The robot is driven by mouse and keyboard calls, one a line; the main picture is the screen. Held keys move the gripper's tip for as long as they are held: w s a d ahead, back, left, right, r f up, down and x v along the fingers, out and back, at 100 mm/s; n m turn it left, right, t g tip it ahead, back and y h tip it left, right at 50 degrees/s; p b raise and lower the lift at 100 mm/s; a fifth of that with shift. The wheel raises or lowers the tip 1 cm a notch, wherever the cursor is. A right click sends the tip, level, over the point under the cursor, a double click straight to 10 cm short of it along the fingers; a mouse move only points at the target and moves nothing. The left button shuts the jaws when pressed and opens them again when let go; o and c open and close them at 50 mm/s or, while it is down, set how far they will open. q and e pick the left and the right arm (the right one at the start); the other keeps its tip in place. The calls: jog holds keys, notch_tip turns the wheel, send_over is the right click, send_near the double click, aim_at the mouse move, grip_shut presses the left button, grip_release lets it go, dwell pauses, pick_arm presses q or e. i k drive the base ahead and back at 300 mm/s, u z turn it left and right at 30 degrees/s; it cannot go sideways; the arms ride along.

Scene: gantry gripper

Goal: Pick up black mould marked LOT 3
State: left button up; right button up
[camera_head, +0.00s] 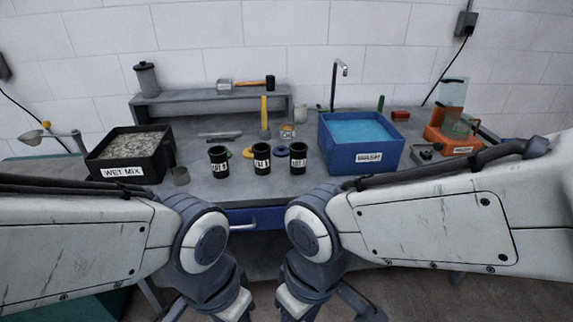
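Three black cup-shaped moulds with white labels stand upright in a row on the grey bench. The label on the left mould (218,161) seems to read LOT 3, though the print is small. The middle mould (262,158) and the right mould (298,158) carry labels I cannot read for sure. The moulds stand apart from one another, beyond my two arms. Both my forearms come in from the sides and bend down at the bottom centre. My grippers' fingertips are below the picture edge, so their state is hidden.
A blue WASH basin (357,157) stands right, near an orange device (456,134). A blue drawer is below.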

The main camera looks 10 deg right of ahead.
aim_at(298, 155)
jog(key=z, duration=0.7)
jog(key=i, duration=1.25)
jog(key=u, duration=1.75)
